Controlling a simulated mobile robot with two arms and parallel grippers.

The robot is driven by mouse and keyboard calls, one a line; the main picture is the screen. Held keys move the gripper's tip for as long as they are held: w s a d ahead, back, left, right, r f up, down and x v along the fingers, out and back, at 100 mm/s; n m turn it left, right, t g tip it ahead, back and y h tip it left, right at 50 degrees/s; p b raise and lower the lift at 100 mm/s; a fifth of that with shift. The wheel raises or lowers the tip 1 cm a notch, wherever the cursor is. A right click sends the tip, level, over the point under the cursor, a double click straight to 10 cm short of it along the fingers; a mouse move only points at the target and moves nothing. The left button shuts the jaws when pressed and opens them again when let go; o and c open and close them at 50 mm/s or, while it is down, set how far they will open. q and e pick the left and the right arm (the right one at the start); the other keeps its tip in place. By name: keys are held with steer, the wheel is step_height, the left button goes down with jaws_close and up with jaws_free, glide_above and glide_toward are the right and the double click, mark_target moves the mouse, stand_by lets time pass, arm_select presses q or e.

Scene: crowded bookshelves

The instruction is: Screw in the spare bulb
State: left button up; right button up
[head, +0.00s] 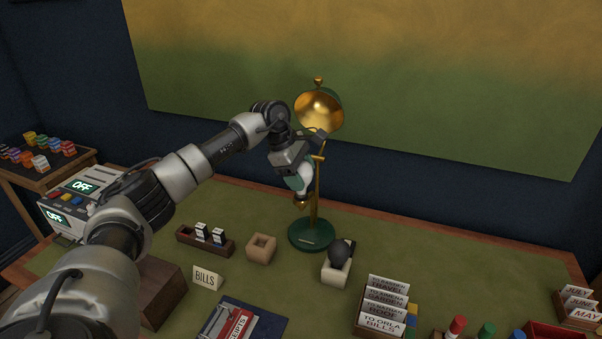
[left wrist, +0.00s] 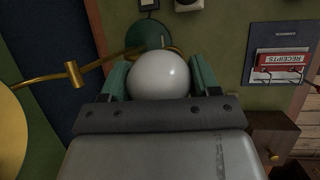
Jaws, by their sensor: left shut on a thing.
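My left gripper (head: 296,182) is shut on a white round bulb (head: 305,171), which also shows between the green fingers in the left wrist view (left wrist: 158,76). The desk lamp has a green base (head: 312,235), a brass post (head: 314,192) and a tilted shade with a gold inside (head: 319,110). The gripper is beside the post, below the shade. A small brass part (head: 301,202) shows just under the bulb; I cannot tell whether they are joined. A dark bulb (head: 340,251) sits in a pale block (head: 336,272). My right gripper is not in view.
A square wooden holder (head: 261,248) with an empty hollow stands left of the lamp base. A long wooden tray (head: 205,240), a BILLS sign (head: 206,277) and a RECEIPTS folder (head: 240,322) are nearby. A card box (head: 384,310) stands in front.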

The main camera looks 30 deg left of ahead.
arm_select(q)
steer(key=m+g, duration=0.1)
steer(key=m, duration=0.2)
steer(key=shift+m, duration=0.3)
steer(key=o, duration=0.9)
steer(key=n, duration=0.3)
steer(key=n+t, duration=0.1)
steer(key=n, duration=0.2)
steer(key=shift+t+y+p, duration=0.3)
steer(key=shift+y, duration=0.1)
steer(key=n+y, duration=0.1)
steer(key=n, duration=0.1)
steer(key=n+t+y, duration=0.1)
steer(key=n, duration=0.2)
steer(key=shift+p, duration=0.35)
steer(key=n+y, duration=0.2)
steer(key=n, duration=0.4)
steer(key=shift+d, duration=0.1)
steer(key=n+y, duration=0.1)
steer(key=n, duration=0.2)
steer(key=n+y, duration=0.1)
steer(key=n, duration=0.2)
steer(key=shift+g+y+b, duration=0.3)
steer(key=shift+g, duration=0.1)
